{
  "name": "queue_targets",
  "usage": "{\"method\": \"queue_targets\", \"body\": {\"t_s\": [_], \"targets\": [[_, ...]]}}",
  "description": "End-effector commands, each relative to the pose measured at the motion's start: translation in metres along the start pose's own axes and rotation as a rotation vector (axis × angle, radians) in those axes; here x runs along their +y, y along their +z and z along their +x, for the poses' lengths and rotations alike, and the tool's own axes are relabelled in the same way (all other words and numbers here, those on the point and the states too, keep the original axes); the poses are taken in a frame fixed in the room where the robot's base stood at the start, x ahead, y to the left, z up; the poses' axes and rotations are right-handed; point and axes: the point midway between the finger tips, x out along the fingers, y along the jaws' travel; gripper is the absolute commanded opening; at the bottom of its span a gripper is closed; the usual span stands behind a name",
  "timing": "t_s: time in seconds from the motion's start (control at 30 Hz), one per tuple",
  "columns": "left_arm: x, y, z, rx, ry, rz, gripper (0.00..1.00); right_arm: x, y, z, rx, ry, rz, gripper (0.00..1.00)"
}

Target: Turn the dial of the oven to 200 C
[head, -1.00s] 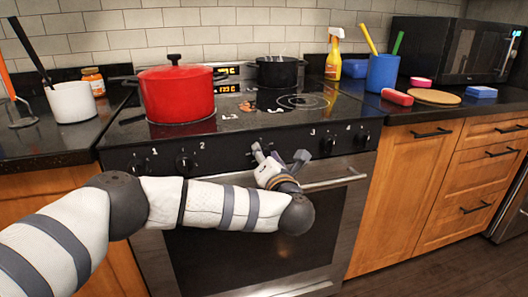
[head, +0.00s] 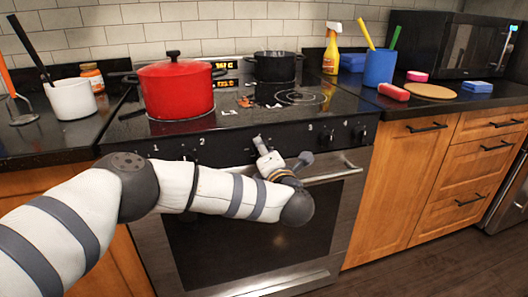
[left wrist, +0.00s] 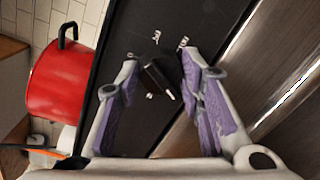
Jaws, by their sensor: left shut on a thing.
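The oven (head: 268,245) is a steel and black range with a dark control panel and several black knobs. In the left wrist view, a black dial (left wrist: 157,82) with a white pointer line sits between the purple pads of my left gripper (left wrist: 161,72). Small white marks surround it, too blurred to read. My left gripper is shut on this dial. In the head view, my left gripper (head: 263,149) is at the middle of the panel and hides the dial. My right gripper is in neither view.
A red pot (head: 176,92) and a black pot (head: 276,67) stand on the cooktop. The oven door handle (head: 335,173) runs just below my gripper. Numbered knobs (head: 187,157) sit along the panel. The floor in front is clear.

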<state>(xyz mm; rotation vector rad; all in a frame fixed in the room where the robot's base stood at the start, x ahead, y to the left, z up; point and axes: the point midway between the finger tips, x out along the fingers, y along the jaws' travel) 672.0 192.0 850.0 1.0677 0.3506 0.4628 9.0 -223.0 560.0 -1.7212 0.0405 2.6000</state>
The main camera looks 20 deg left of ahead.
Motion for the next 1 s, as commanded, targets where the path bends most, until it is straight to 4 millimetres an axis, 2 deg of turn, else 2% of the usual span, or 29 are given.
{"method": "queue_targets", "body": {"t_s": [0.1, 0.13, 0.2, 0.23, 0.57, 0.67, 0.9, 1.0], "targets": [[0.001, 0.0, 0.0, 0.001, 0.003, -0.001, 0.07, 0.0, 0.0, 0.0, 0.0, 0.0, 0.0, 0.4], [0.001, 0.0, 0.0, 0.001, 0.002, -0.001, 0.37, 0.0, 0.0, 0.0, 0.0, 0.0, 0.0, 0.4], [0.001, 0.0, 0.0, 0.0, 0.002, -0.001, 0.53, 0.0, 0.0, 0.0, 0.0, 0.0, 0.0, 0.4], [0.001, 0.0, 0.0, 0.0, 0.002, -0.001, 0.55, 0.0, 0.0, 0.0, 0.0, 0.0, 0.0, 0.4], [0.0, 0.001, -0.006, -0.001, -0.001, -0.001, 0.55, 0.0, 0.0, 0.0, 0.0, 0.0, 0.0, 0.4], [-0.001, 0.001, -0.025, -0.003, -0.003, -0.001, 0.55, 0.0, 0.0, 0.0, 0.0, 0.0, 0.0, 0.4], [0.0, 0.001, -0.09, -0.004, -0.003, -0.001, 0.55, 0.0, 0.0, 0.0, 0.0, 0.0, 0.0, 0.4], [0.0, 0.001, -0.107, -0.002, -0.002, -0.001, 0.55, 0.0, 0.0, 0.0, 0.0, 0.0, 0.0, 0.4]]}}
